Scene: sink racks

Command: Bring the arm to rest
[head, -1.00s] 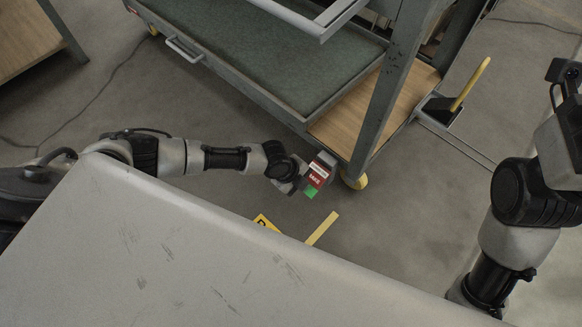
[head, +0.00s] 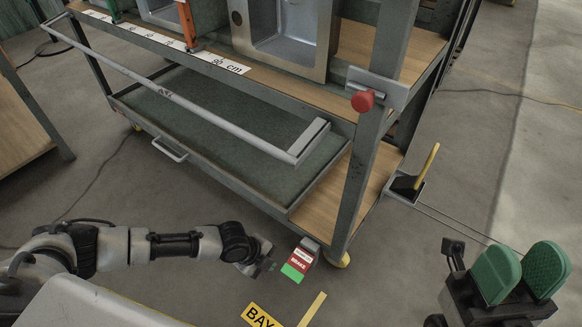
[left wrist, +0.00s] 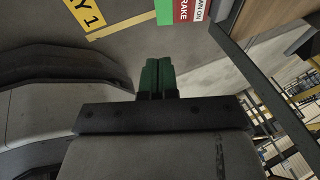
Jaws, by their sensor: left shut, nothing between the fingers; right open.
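My left gripper (head: 265,264) reaches in from the left, low over the floor, just left of the cart's brake pedal (head: 303,256). The pedal has a red and white label and a green strip. A small gap shows between gripper and pedal. In the left wrist view the left gripper's green fingers (left wrist: 157,76) are shut together with nothing between them, and the pedal's label (left wrist: 185,10) is at the top, apart from them. My right gripper (head: 520,274) is at the lower right, with its green pads apart and empty, over bare floor.
The rack cart (head: 240,190) fills the middle, with a steel sink (head: 284,40) on top and a red knob (head: 363,101) on its post. A yellow-handled wedge (head: 412,182) lies right of it. A yellow bay sign (head: 261,316) is on the floor. Open floor lies right.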

